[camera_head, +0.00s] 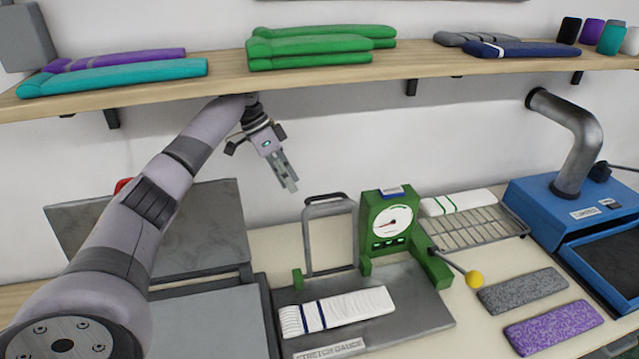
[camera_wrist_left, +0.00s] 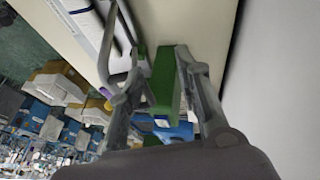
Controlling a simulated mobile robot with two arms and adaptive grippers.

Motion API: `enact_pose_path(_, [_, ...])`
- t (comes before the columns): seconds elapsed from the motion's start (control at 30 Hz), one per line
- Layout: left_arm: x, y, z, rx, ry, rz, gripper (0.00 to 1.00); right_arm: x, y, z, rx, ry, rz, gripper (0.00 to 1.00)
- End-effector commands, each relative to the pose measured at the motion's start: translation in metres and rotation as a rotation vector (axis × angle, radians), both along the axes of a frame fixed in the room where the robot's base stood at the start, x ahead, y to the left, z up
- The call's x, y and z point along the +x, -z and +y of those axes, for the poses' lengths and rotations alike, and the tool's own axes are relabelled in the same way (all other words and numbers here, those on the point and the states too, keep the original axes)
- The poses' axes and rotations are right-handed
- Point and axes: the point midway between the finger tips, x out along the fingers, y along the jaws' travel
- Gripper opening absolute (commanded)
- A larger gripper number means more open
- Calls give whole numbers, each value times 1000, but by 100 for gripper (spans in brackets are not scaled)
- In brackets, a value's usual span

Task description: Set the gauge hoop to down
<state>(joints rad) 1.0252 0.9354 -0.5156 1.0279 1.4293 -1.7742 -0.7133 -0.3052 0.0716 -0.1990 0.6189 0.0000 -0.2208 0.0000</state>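The gauge hoop (camera_head: 331,236) is a grey metal frame standing upright at the back of the stretch gauge's grey base plate (camera_head: 415,310). The green gauge housing (camera_head: 391,226) with a round dial stands to its right, and also shows in the left wrist view (camera_wrist_left: 164,82). A white knitted piece with dark stripes (camera_head: 335,310) lies flat on the plate in front of the hoop. My left gripper (camera_head: 290,184) is empty, above and left of the hoop's top bar, apart from it. Its fingers look spread in the left wrist view (camera_wrist_left: 168,88). My right gripper is not in view.
A lever with a yellow knob (camera_head: 474,279) sticks out right of the housing. A wire rack (camera_head: 470,228) and a blue machine (camera_head: 590,215) stand further right. Grey and purple swatches (camera_head: 553,327) lie in front. A wooden shelf (camera_head: 225,82) with folded knits runs overhead.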

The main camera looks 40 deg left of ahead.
Motion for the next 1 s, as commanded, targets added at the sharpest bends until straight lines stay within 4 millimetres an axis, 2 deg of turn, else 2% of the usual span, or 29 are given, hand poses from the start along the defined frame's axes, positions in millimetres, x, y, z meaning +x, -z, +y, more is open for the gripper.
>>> enact_pose_path(0.03, [4, -3, -13, 0, 7, 1, 31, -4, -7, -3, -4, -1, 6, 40])
enact_pose_path(0.2, [15, -3, -46, -1, 5, 1, 31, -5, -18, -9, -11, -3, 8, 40])
enact_pose_path(0.4, [25, -2, -73, 0, 2, 0, 31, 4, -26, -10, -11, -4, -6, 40])
enact_pose_path(0.6, [25, 9, -75, 0, 1, 1, 31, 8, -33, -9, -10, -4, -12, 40])
enact_pose_path(0.83, [26, 11, -75, -1, 0, 1, 31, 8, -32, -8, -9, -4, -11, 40])
enact_pose_path(1.0, [26, 11, -75, -1, 0, 1, 21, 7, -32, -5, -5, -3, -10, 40])
